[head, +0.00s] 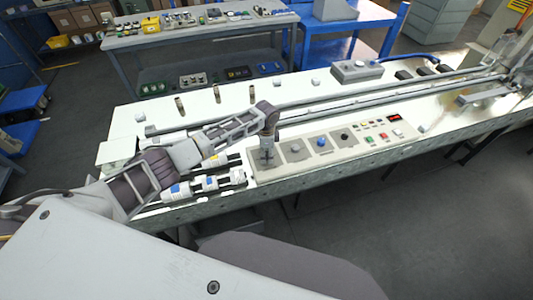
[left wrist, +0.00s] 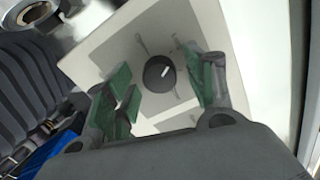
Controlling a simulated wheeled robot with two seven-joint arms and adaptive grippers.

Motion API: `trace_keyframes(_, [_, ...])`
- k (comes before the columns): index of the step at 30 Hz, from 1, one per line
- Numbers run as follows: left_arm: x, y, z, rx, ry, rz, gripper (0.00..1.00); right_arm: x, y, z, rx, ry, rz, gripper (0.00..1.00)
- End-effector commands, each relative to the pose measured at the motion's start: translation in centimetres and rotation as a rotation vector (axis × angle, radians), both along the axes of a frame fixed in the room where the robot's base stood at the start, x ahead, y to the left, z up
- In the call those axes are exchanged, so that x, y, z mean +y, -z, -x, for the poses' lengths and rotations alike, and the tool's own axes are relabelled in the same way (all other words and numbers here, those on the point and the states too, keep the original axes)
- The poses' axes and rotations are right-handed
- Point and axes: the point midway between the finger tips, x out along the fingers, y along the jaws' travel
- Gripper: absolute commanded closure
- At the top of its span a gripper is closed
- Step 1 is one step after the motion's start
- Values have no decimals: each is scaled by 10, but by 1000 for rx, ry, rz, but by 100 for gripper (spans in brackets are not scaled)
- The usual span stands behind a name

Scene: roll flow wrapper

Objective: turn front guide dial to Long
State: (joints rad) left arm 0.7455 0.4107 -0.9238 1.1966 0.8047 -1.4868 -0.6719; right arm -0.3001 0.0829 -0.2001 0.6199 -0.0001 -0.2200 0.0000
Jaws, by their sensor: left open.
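The pointer slants toward the upper right. Any lettering around the dial is too small to read. My left gripper (left wrist: 162,84) is open, with one green-padded finger on each side of the dial and a visible gap to it. In the head view my left gripper (head: 267,156) points down over the left end of the control panel (head: 300,168) and covers this dial. My right gripper is not in view.
The panel also carries a blue knob (head: 320,141), a black knob (head: 345,136), several coloured buttons and a red display (head: 395,118). White rolls (head: 178,191) lie left of the panel. Long rails (head: 350,98) run behind it. Several short posts stand at the back.

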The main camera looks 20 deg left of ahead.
Motion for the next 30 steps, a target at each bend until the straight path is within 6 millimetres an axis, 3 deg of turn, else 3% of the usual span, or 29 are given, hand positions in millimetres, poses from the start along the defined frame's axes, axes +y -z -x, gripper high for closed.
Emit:
trace_keyframes(11, [0, -16, -1, -1, 0, 1, 46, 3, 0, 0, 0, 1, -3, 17])
trace_keyframes(30, [0, -104, -1, -1, 0, 1, 46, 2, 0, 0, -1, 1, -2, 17])
